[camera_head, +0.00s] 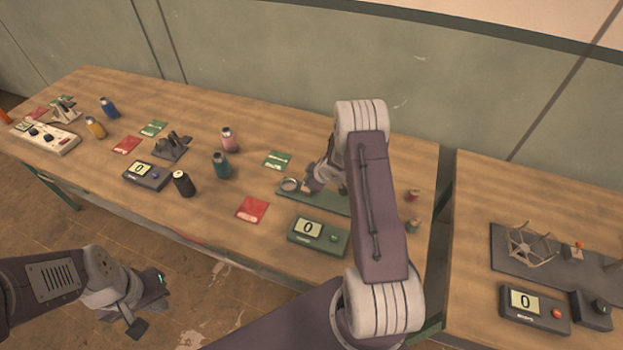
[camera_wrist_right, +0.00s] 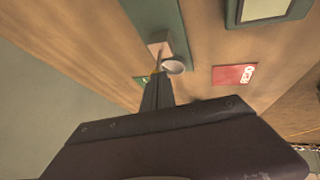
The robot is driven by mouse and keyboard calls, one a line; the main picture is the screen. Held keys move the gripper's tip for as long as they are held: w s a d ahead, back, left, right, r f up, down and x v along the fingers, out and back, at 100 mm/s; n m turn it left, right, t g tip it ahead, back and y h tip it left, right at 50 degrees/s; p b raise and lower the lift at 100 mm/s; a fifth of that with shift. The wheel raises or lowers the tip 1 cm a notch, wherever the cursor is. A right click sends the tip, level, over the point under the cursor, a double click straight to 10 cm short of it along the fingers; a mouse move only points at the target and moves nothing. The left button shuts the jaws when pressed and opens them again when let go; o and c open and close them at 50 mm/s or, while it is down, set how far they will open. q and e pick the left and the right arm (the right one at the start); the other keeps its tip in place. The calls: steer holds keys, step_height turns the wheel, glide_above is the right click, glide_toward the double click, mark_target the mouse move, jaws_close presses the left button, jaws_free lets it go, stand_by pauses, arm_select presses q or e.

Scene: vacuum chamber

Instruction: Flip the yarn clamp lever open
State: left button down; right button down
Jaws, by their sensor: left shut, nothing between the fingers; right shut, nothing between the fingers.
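A long green base plate (camera_head: 328,201) lies on the main table. It carries a pale round ring or cup (camera_head: 289,184), which also shows in the wrist view (camera_wrist_right: 173,67) beside a tan block (camera_wrist_right: 158,47). I cannot make out which part is the clamp lever; my right arm hides part of the plate. My right gripper (camera_head: 312,184) is low over the plate, just right of the ring. In the wrist view its shut fingers (camera_wrist_right: 158,92) point at the block and ring; contact cannot be told. My left gripper (camera_head: 152,292) is shut and empty, off the table's front edge.
A green display box (camera_head: 318,236) stands in front of the plate, with a red card (camera_head: 252,209) to its left. Several bottles, including a teal one (camera_head: 221,165), stand further left. A second table at right holds a spoked reel (camera_head: 531,246) and a dark display box (camera_head: 535,309).

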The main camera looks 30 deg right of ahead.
steer(key=shift+s+d+f+g+h+p, duration=0.1)
steer(key=shift+f+g+h+p, duration=0.15)
steer(key=shift+g+h, duration=0.35)
stand_by(0.5)
steer(key=shift+r, duration=0.1)
